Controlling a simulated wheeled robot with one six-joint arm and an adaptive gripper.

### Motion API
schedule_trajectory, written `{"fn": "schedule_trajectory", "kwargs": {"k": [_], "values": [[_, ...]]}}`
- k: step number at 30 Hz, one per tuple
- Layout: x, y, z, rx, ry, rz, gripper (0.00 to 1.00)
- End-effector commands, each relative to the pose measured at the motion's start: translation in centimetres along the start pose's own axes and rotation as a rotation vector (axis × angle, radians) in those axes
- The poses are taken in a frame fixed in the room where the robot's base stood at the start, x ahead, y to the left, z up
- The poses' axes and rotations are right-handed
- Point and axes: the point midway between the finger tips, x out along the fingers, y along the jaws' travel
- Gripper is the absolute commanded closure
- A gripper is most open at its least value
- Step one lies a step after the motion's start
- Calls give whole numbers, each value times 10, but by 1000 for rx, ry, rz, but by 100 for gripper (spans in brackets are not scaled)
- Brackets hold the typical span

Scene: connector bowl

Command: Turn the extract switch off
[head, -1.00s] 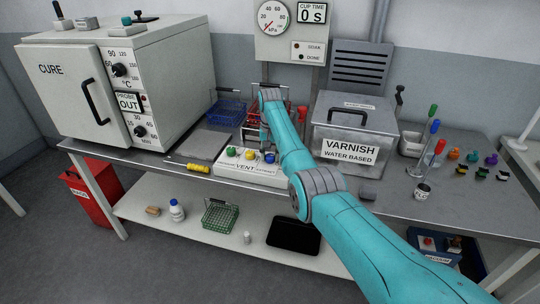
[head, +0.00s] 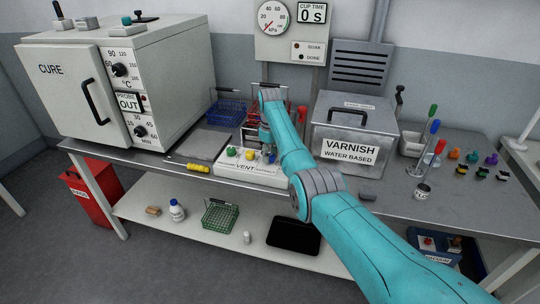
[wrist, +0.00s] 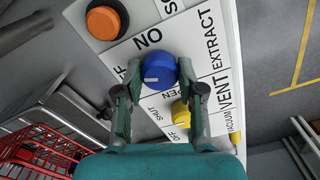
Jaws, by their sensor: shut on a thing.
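The white control panel (head: 225,169) on the bench carries a row of coloured knobs, with VENT and EXTRACT lettering in the wrist view. The extract switch is the blue round knob (wrist: 158,71), with a small pale mark on its face. My gripper (wrist: 159,66) is shut on it, one finger on each side. ON and part of OFF are printed beside the knob. In the head view my gripper (head: 268,148) is over the panel's right part and partly hides the blue knob.
A yellow knob (wrist: 181,114) sits close to the right finger; an orange knob (wrist: 106,20) is on the other side. A red wire basket (wrist: 40,152) stands behind the panel. The varnish tank (head: 352,128) is to the right, the cure oven (head: 75,88) to the left.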

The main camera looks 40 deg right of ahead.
Motion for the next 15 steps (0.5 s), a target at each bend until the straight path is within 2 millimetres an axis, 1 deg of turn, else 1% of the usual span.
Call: {"fn": "schedule_trajectory", "kwargs": {"k": [6, 15], "values": [[0, 0, 0, -180, 1, 0, 96], [0, 0, 0, -351, 1, 1, 96]]}}
